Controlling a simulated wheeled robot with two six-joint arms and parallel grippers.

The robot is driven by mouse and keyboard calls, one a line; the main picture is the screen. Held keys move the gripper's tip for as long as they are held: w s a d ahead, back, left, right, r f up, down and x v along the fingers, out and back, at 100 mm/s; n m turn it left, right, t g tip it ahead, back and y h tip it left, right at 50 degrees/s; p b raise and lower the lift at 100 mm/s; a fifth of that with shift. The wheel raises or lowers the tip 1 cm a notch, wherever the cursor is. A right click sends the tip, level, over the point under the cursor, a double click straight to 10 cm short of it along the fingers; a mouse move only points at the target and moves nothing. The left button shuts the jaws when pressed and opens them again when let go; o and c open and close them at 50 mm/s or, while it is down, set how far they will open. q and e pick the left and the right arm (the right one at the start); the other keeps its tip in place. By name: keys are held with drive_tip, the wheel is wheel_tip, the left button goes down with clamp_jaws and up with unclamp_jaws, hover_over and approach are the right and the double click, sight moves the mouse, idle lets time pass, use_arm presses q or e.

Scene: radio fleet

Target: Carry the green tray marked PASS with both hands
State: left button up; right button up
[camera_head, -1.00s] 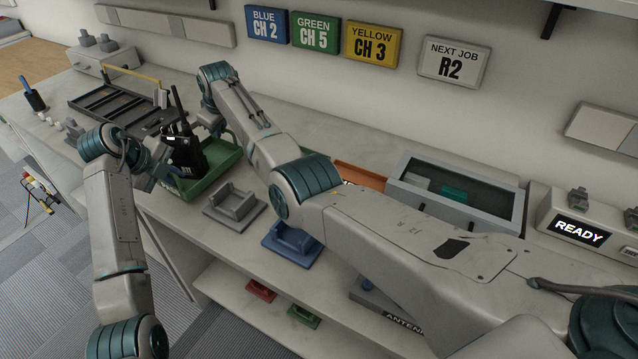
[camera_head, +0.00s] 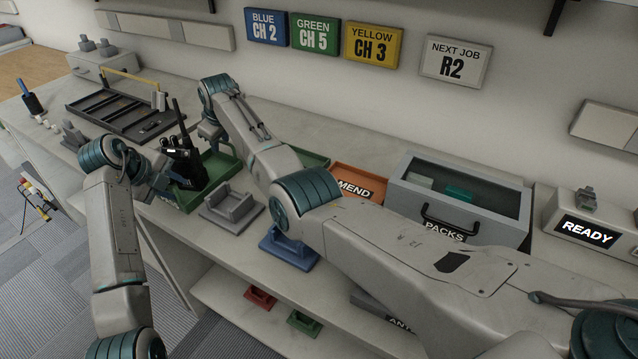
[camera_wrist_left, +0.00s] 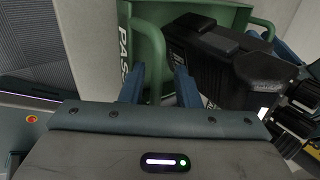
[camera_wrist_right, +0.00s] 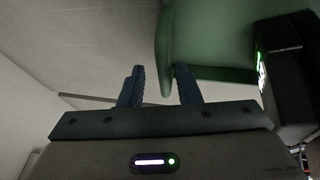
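The green tray (camera_head: 191,199) sits on the counter at left of centre, partly behind my arms. A black radio (camera_head: 184,166) with an antenna stands in it. In the left wrist view the tray's PASS lettering (camera_wrist_left: 124,45) shows, with a green handle (camera_wrist_left: 150,50) between the fingers of my left gripper (camera_wrist_left: 160,88). This gripper is open, with a gap beside the handle. My right gripper (camera_wrist_right: 161,85) is open at the tray's other end; the tray's green edge (camera_wrist_right: 163,50) comes close to its right finger. I cannot tell whether they touch.
A grey cradle (camera_head: 232,208) and a blue cradle (camera_head: 290,248) stand right of the tray. A black sectioned rack (camera_head: 115,108) lies behind it. An orange AMEND tray (camera_head: 362,180) and a grey PACKS drawer unit (camera_head: 455,205) are farther right. A shelf (camera_head: 225,300) runs below.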

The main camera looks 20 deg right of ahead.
use_arm(q)
drive_tip(key=shift+s+a+r, duration=0.1)
drive_tip(key=shift+a+r, duration=0.2)
drive_tip(key=shift+r, duration=0.15)
use_arm(e)
drive_tip(key=shift+f, duration=0.1)
use_arm(q)
drive_tip(key=v, duration=1.1)
use_arm(e)
drive_tip(key=v, duration=1.2)
use_arm(q)
drive_tip(key=shift+d, duration=0.15)
use_arm(e)
drive_tip(key=shift+w, duration=0.1)
